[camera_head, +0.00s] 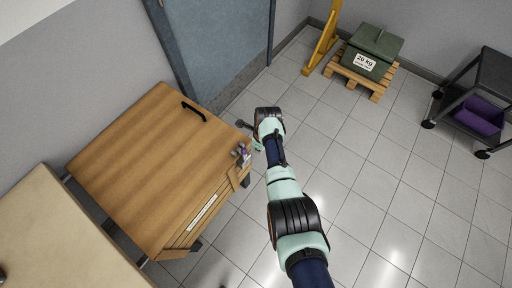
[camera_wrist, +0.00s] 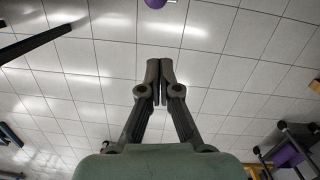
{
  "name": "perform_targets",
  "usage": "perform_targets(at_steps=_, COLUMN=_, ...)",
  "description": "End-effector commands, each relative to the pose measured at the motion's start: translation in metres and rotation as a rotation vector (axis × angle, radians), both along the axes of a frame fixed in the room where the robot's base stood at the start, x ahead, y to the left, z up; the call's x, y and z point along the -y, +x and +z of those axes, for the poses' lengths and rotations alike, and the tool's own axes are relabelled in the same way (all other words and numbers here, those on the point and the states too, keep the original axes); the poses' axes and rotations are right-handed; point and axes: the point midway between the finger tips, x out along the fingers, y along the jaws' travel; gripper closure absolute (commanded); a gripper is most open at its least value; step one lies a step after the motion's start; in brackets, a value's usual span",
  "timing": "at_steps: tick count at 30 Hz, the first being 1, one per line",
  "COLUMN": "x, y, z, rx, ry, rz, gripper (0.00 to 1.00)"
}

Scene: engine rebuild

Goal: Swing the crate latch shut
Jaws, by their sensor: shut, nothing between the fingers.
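The wooden crate (camera_head: 150,150) with a black handle on its top stands at left in the head view. A small grey fitting with a purple part (camera_head: 242,155), which looks like the latch, sits at its right corner; I cannot tell how far it is swung. My gripper (camera_wrist: 160,72) is shut and empty in the wrist view, with floor beyond its fingertips. In the head view my wrist is just right of that corner, and the fingers are not clear there. A purple round knob (camera_wrist: 155,3) is cut off at the top edge of the wrist view, apart from the fingertips.
A beige table (camera_head: 75,235) is at lower left. A blue door (camera_head: 220,45) is behind the crate. A green 20 kg box (camera_head: 375,45) on a pallet, a yellow stand (camera_head: 322,50) and a black cart (camera_head: 490,75) stand further right. The tiled floor between is clear.

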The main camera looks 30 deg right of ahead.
Motion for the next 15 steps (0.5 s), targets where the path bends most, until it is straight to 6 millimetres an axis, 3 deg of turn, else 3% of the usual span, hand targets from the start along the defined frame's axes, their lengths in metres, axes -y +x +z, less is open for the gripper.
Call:
perform_targets(at_steps=1, x=0.000, y=0.000, z=0.017, rx=0.000, ry=-0.001, rz=0.000, gripper=1.00)
perform_targets(at_steps=6, x=0.002, y=-0.001, z=0.044, rx=-0.001, ry=0.000, rz=0.000, gripper=1.00)
perform_targets(at_steps=15, x=0.002, y=-0.001, z=0.055, rx=-0.004, ry=0.001, rz=-0.001, gripper=1.00)
